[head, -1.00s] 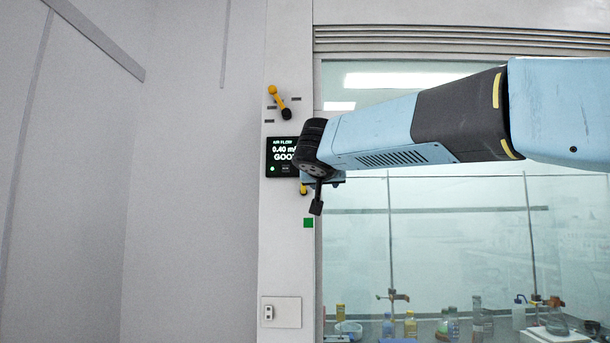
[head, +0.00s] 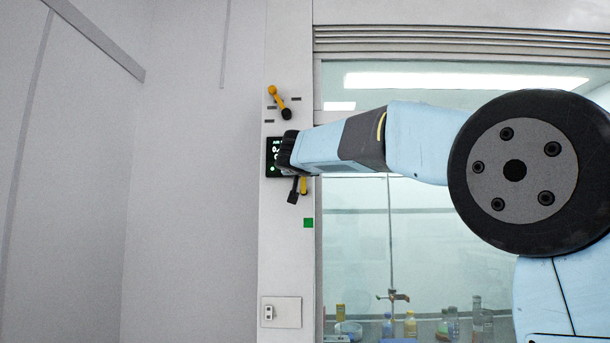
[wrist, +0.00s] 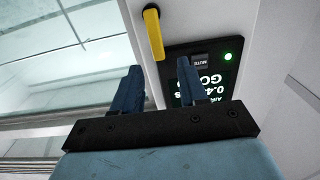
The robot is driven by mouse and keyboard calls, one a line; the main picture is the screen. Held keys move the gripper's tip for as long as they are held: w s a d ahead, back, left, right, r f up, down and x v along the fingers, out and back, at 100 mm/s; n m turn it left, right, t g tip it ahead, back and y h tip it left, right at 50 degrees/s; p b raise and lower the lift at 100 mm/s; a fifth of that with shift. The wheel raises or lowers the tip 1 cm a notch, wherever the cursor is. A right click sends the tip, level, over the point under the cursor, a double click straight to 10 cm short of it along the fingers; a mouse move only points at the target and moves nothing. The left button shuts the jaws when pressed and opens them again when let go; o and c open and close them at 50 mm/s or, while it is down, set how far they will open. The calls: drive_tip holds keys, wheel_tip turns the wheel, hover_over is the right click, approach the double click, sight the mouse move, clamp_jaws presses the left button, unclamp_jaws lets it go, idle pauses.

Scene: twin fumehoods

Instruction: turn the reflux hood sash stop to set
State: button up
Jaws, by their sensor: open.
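A yellow handle (head: 304,186) sits on the white post just below the air flow monitor, partly hidden by my gripper. In the wrist view the yellow handle (wrist: 154,33) appears beyond the fingertips, lined up with the gap between them; I cannot tell whether they touch. My gripper (head: 293,190) is open, in front of the post at the monitor's lower edge. In the wrist view my gripper (wrist: 158,80) shows two separated dark blue fingers with nothing between them. A green square (head: 308,223) is on the post below the handle.
A yellow lever with a black end (head: 279,102) and small dark plates is higher on the post. The air flow monitor (head: 272,157) is partly behind my wrist. A socket plate (head: 281,312) is low on the post. Right is the glass sash (head: 350,240) with bottles behind.

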sight(304, 185)
drive_tip(key=shift+w+d, duration=0.1)
drive_tip(key=shift+w, duration=1.65)
clamp_jaws()
